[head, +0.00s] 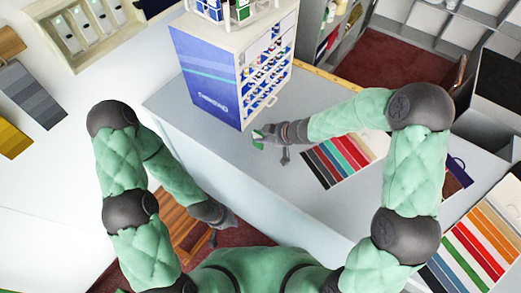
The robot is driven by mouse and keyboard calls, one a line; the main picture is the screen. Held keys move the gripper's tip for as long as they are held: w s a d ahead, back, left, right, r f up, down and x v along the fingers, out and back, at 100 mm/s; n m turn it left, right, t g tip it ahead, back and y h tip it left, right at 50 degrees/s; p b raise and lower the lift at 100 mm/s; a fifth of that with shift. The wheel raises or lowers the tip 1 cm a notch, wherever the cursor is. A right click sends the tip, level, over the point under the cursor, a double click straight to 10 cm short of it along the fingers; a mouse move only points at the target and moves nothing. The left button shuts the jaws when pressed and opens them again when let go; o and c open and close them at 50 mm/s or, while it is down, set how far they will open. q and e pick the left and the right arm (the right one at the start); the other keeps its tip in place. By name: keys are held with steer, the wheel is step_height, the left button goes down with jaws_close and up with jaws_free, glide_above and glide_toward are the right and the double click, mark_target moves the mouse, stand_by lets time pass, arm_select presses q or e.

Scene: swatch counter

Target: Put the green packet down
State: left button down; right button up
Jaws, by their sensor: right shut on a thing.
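The green packet (258,140) is a small green and white thing at the tip of my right gripper (266,138). The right gripper is shut on it, over the grey counter (215,148) just in front of the blue display cabinet. Most of the packet is hidden by the fingers, and I cannot tell whether it touches the counter. My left gripper (222,226) hangs low in front of the counter, beside a wooden stool. Its fingers are too small and dark to tell open from shut.
The blue and white display cabinet (207,80) stands on the counter with several small packets in its side. Colour swatch strips (345,152) lie right of the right gripper. The counter left of the gripper is bare. A wooden stool (186,232) stands below.

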mark_target(262, 146)
steer(key=f+b, duration=0.1)
steer(key=f, duration=0.2)
steer(key=s+a+f+b, duration=0.1)
steer(key=shift+f+b, duration=0.35)
steer(key=shift+r, duration=0.1)
steer(key=o, duration=0.9)
steer(key=shift+f, duration=0.2)
